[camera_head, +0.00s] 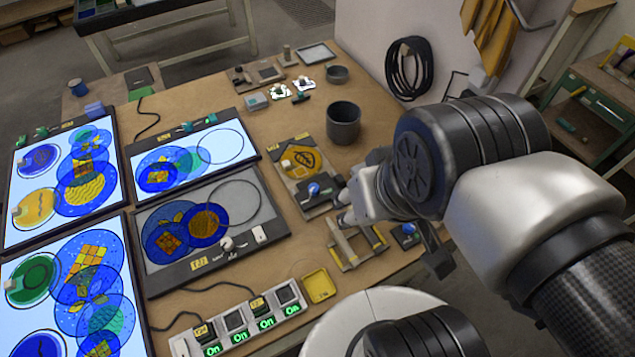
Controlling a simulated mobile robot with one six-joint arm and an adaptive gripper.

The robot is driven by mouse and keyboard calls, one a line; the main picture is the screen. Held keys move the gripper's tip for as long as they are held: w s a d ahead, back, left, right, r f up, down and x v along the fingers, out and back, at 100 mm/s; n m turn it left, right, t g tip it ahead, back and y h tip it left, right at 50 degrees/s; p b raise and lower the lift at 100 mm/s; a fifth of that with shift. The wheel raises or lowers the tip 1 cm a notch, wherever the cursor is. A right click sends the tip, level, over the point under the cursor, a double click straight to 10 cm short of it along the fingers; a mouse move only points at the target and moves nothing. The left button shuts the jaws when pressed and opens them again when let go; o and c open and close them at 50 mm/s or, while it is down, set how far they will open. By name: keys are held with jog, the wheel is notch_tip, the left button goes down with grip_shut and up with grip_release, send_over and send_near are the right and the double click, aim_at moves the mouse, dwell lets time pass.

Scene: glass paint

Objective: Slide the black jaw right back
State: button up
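A small metal frame (345,249) with yellow-and-black striped edges lies near the right edge of the wooden table. Its crosspieces look light, and I cannot clearly make out a black jaw on it. A dark fixture (314,199) with a blue knob and a yellow shield plate (301,162) stands just behind it. My gripper (347,208) is just above the frame's back end, beside the blue-knob fixture. The arm partly hides it, and its finger spacing is not clear. I cannot tell whether it touches anything.
A dark cup (343,122) stands behind my gripper. A grey panel with coloured discs (212,221) lies to the left, with lit panels beyond. A switch strip (238,325) and yellow tray (319,285) are in front. A small blue-knobbed block (406,235) sits right of the frame.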

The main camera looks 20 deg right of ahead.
jog(key=shift+w+r, duration=0.15)
jog(key=shift+w, duration=0.25)
jog(key=shift+c, duration=0.8)
jog(key=n+g, duration=0.3)
jog(key=g, duration=0.2)
send_over(340, 178)
notch_tip(340, 178, down, 11)
notch_tip(340, 178, down, 18)
jog(key=b, duration=0.6)
jog(key=shift+r, duration=0.2)
grip_shut()
